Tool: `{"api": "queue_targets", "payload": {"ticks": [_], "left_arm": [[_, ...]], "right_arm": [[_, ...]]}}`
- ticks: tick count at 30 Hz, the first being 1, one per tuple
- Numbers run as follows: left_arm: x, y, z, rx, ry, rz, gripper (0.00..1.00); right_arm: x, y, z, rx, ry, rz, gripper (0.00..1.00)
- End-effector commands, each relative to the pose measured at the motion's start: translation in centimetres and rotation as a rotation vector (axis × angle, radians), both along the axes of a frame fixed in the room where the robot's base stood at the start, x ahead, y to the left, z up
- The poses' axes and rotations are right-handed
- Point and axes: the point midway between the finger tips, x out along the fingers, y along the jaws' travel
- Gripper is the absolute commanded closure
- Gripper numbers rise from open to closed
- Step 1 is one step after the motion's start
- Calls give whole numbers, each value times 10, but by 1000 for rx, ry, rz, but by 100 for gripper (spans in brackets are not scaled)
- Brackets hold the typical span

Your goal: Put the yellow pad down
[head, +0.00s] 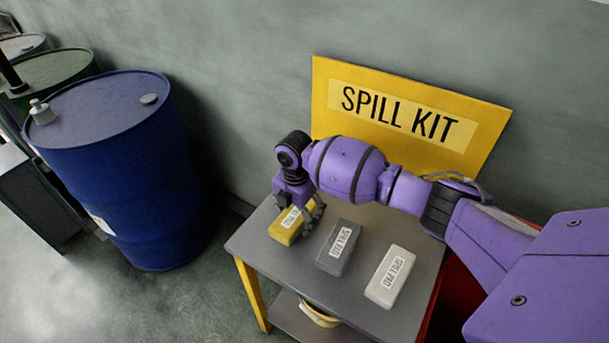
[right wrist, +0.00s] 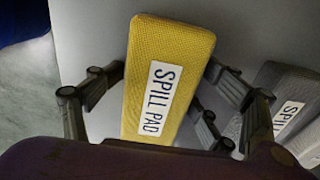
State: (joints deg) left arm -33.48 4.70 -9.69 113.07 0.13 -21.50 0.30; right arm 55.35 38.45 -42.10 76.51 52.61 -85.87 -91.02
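The yellow pad (head: 286,226), labelled SPILL PAD, lies at the left end of the grey cart top (head: 262,248). It also shows label up in the right wrist view (right wrist: 170,75). My right gripper (head: 302,214) is low over the pad, its fingers on both sides of it. In the right wrist view (right wrist: 164,68) the fingers look open, with a narrow gap along the pad's left edge; contact on the right side is unclear. The pad's underside is hidden. My left gripper is in neither view.
A dark grey pad (head: 339,247) and a white pad (head: 390,276) lie to the right on the same cart. A yellow SPILL KIT board (head: 330,85) stands behind, against the wall. A blue drum (head: 125,180) stands left of the cart.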

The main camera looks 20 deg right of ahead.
Motion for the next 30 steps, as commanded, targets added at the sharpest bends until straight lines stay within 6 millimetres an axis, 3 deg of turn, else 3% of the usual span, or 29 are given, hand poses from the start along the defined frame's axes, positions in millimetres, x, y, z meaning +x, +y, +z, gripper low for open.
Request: {"api": "queue_targets", "payload": {"ticks": [3, 7, 21, 30], "left_arm": [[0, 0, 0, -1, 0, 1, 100], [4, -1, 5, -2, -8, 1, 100], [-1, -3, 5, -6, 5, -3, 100], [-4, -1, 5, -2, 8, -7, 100]], "right_arm": [[-3, 0, -2, -2, 10, 2, 29], [-2, 0, 10, -2, 6, 2, 29], [1, 0, 110, -1, -3, 3, 29], [1, 1, 135, 0, -2, 1, 29]]}}
